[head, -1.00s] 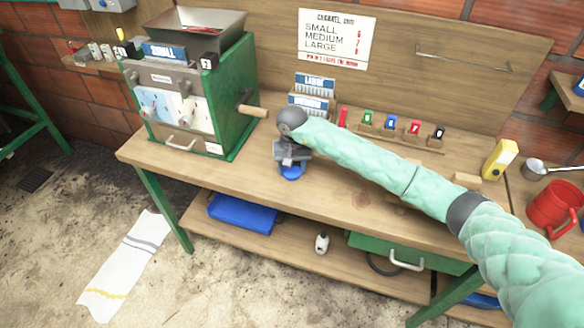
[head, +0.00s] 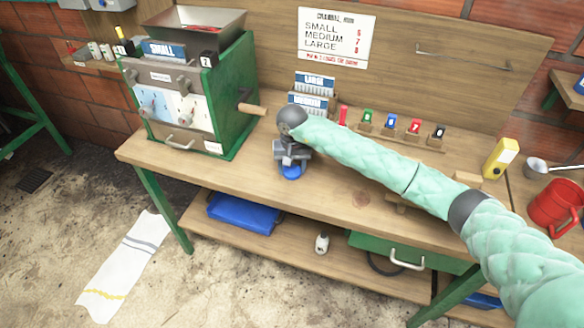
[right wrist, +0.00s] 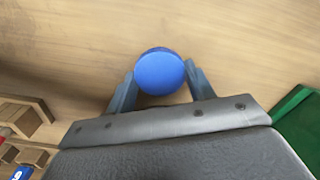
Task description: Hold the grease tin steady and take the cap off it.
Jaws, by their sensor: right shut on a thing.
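The grease tin (head: 292,172) shows as a blue round thing on the workbench, below my right gripper (head: 290,161). In the right wrist view its round blue top (right wrist: 159,71) sits between the two fingers of my right gripper (right wrist: 160,84). The fingers are shut on it from both sides. I cannot tell from above where the cap ends and the tin's body begins; the gripper hides much of it in the head view. My left gripper is not in view.
A green machine (head: 190,95) with a wooden crank handle (head: 252,109) stands to the left on the workbench (head: 350,190). A rack of coloured tags (head: 391,129) runs behind my right arm. A yellow box (head: 501,158) and red jug (head: 556,203) are at the right. The bench front is clear.

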